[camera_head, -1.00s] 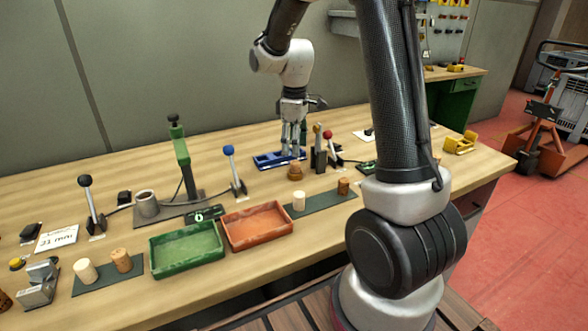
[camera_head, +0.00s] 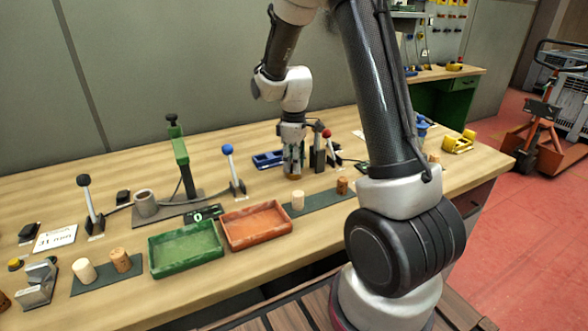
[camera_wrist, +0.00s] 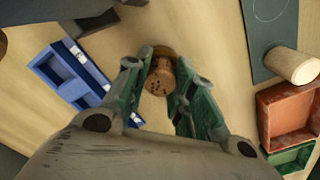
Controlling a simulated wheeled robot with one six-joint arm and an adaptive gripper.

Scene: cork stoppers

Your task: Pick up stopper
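A round brown cork stopper (camera_wrist: 160,75) stands on the table between the two fingers of my gripper (camera_wrist: 163,58) in the wrist view.
A blue tray (camera_head: 262,162) lies behind the gripper. A red-knobbed lever (camera_head: 327,134) stands close on its right. A pale stopper (camera_head: 297,200) and a brown cork (camera_head: 342,186) stand on a dark mat (camera_head: 319,200) in front. Orange (camera_head: 285,232) and green (camera_head: 158,268) trays lie front left.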

